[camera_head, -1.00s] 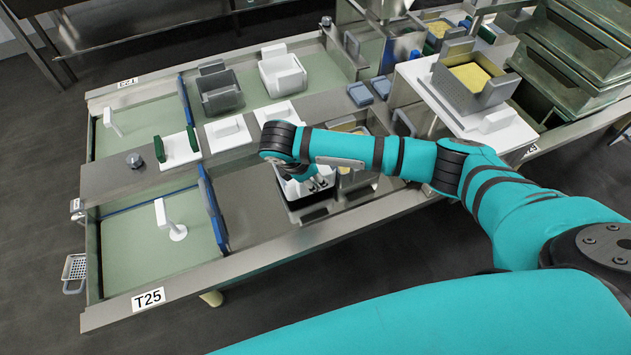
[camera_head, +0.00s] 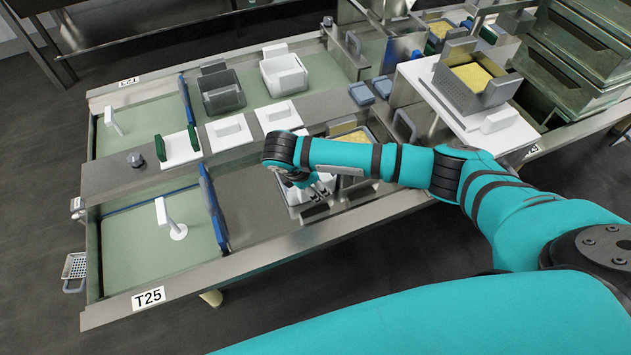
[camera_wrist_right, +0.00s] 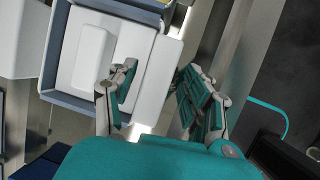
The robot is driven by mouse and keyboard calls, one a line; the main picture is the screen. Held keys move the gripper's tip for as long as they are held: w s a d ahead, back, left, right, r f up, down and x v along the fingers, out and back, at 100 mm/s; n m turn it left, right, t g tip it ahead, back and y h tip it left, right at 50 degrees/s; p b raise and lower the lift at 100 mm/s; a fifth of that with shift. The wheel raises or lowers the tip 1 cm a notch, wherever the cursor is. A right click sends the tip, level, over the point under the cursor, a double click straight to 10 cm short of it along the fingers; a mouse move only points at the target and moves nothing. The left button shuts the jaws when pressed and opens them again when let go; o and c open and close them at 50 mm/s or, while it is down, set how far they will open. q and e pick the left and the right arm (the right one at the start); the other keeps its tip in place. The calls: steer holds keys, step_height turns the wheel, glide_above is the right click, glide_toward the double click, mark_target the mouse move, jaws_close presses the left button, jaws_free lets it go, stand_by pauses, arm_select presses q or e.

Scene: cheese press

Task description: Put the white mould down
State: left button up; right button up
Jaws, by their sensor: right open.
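A white mould (camera_head: 293,195) sits low at the near side of the bench, partly hidden under my right wrist. It also shows in the right wrist view (camera_wrist_right: 92,55), with a raised white end wall and a dark blue-grey rim around its outer side. My right gripper (camera_head: 318,190) is above and beside the mould's right end. In the right wrist view the gripper (camera_wrist_right: 158,100) is open, with its two fingers apart on either side of the white end wall. A second white mould (camera_head: 284,76) stands at the back of the bench. My left gripper is not in view.
A grey mould (camera_head: 221,92) stands beside the back white mould. White lids (camera_head: 229,132) lie along the middle strip.

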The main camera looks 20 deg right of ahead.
steer(key=p+v, duration=0.1)
steer(key=v, duration=1.1)
